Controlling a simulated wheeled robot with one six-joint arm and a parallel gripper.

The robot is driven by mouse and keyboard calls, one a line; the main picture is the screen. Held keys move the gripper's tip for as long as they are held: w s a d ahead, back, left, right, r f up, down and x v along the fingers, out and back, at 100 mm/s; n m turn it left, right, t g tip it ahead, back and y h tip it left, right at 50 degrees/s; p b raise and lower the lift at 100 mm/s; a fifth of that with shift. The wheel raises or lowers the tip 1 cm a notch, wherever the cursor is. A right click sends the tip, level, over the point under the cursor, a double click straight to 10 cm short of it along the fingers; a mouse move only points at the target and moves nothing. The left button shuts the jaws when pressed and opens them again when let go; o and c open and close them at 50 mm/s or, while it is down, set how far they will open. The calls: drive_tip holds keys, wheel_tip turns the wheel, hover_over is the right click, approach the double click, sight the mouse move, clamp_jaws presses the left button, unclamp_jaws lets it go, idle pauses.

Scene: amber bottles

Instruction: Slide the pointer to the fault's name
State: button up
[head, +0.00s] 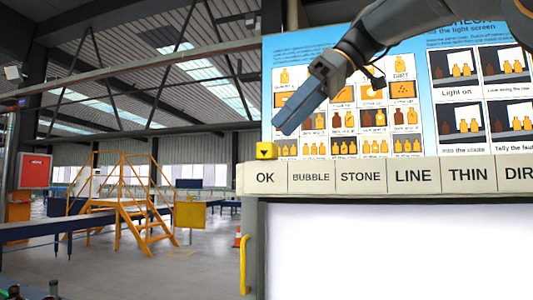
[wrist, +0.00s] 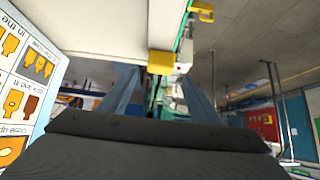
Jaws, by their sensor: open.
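The yellow pointer (head: 266,151), marked with a dark down-pointing triangle, sits at the left end of the label rail (head: 327,176), above the word OK. The rail reads OK, BUBBLE, STONE, LINE, THIN and a label cut off at DIR. My gripper (head: 284,130) is in front of the poster, just above and right of the pointer, its fingers slanting down left. In the wrist view the yellow pointer (wrist: 161,62) shows ahead, between the two spread fingers of my gripper (wrist: 160,80). The jaws are open and empty; I cannot tell any contact with the pointer.
A blue poster (head: 425,90) with bottle pictures stands behind the rail, partly covered by my arm. A blank white lit screen (head: 400,250) lies below the rail. Yellow steps (head: 135,205) stand far off at left. Open air lies left of the rail's end.

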sight(268, 144)
drive_tip(key=shift+p+x, duration=0.55)
drive_tip(key=shift+x, duration=2.9)
